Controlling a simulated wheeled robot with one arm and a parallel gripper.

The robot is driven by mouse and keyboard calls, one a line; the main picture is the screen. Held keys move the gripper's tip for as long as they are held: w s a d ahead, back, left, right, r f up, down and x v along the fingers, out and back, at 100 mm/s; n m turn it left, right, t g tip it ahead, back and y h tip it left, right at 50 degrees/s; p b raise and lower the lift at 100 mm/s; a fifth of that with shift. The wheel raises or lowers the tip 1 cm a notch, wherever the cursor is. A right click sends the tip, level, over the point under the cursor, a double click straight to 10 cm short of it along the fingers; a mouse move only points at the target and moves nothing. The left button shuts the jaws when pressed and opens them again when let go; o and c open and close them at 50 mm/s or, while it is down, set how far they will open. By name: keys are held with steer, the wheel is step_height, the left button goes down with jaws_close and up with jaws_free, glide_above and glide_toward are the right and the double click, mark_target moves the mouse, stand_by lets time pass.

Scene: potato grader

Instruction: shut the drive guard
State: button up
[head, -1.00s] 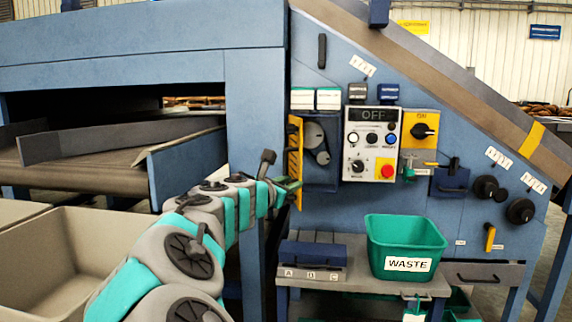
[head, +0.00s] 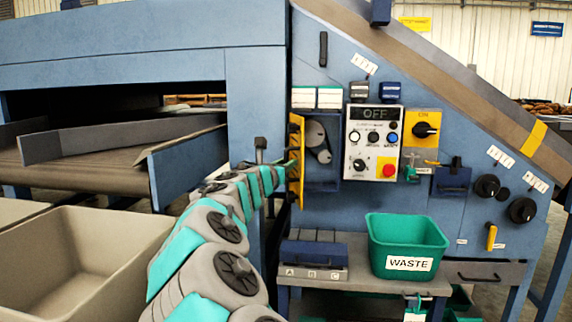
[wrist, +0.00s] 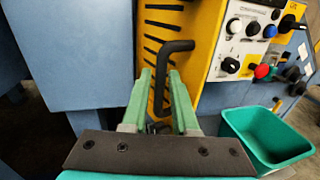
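The drive guard (head: 296,150) is a yellow slotted panel, seen nearly edge-on in the head view. It stands swung open, out from the blue machine, left of the exposed pulleys (head: 317,135). In the wrist view the guard (wrist: 204,40) fills the upper middle, with a dark bent handle (wrist: 175,47) on its face. My gripper (wrist: 160,78) is at the handle, its two green fingers on either side of the handle's upright part. The fingers look apart, with small gaps beside the bar. In the head view my gripper (head: 287,164) is small and partly hidden.
The control panel (head: 372,143) reads OFF and sits right of the pulleys. A green waste bin (head: 407,235) stands on a grey bench (head: 345,275) below. A blue machine post (head: 255,110) is close left of the guard. A beige crate (head: 75,255) is at lower left.

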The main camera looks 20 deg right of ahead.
steer(key=shift+c, duration=0.3)
jaws_close()
stand_by(1.1)
